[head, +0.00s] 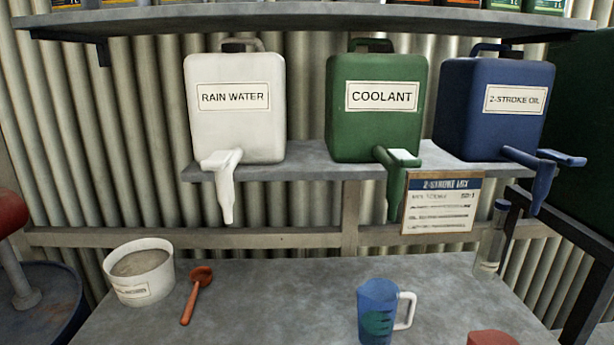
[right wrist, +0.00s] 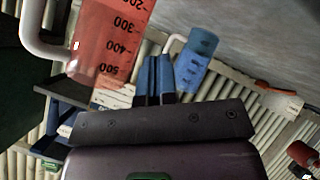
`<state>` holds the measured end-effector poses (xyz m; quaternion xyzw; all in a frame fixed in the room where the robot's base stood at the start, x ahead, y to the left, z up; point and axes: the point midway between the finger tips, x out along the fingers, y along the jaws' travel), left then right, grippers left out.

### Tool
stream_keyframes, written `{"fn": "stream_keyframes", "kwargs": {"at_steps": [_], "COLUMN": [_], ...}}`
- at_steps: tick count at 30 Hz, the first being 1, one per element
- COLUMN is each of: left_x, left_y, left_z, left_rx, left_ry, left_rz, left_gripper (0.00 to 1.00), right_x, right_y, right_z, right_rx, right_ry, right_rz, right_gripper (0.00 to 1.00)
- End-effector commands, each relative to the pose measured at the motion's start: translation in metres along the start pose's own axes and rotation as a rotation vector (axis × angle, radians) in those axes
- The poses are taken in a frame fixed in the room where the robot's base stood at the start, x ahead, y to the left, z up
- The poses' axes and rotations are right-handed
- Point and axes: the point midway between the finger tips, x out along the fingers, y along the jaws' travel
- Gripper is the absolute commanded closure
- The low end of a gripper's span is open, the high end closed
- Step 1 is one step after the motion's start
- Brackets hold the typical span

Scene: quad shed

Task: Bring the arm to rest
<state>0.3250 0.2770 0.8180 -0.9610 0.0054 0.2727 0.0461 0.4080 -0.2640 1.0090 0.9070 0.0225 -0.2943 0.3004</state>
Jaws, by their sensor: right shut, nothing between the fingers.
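My right gripper (right wrist: 157,70) shows in the right wrist view, with its two blue-grey fingers together and nothing between them. A red see-through measuring jug (right wrist: 108,40) with a white handle and a printed scale is at the upper left of that view. A blue jug (right wrist: 196,58) appears just right of the fingertips; I cannot tell the exact gap to either jug. In the head view the blue jug (head: 377,312) stands on the bench, and a red top (head: 492,339) shows at the bottom edge. Neither gripper shows in the head view.
The grey bench (head: 270,295) holds a white tub (head: 140,272), an orange scoop (head: 198,292) and a clear bottle (head: 490,245). Rain water (head: 235,125), coolant (head: 375,125) and 2-stroke oil (head: 480,120) containers stand on the shelf above. A card (head: 438,205) hangs below. The middle of the bench is clear.

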Motion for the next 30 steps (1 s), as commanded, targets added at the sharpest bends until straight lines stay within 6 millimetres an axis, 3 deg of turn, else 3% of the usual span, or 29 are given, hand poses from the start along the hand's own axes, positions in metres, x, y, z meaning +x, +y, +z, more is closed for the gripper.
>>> {"fn": "stream_keyframes", "kwargs": {"at_steps": [1,3,6,15,20,30], "left_x": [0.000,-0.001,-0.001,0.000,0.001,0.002], "left_y": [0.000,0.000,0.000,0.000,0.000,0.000], "left_z": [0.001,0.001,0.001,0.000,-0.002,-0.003], "left_rx": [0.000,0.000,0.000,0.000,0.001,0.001], "left_ry": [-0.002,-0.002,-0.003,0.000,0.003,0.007], "left_rz": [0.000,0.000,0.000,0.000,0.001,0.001], "left_gripper": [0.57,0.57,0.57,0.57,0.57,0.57], "right_x": [-0.006,-0.015,-0.027,-0.063,-0.083,-0.050], "right_y": [-0.009,-0.019,-0.031,-0.058,-0.071,-0.076], "right_z": [0.022,0.046,0.072,0.126,0.148,0.149], "right_rx": [0.064,0.139,0.223,0.405,0.486,0.485], "right_ry": [-0.075,-0.167,-0.270,-0.511,-0.626,-0.500], "right_rz": [-0.039,-0.083,-0.130,-0.224,-0.262,-0.232], "right_gripper": [1.00,1.00,1.00,1.00,1.00,1.00]}}
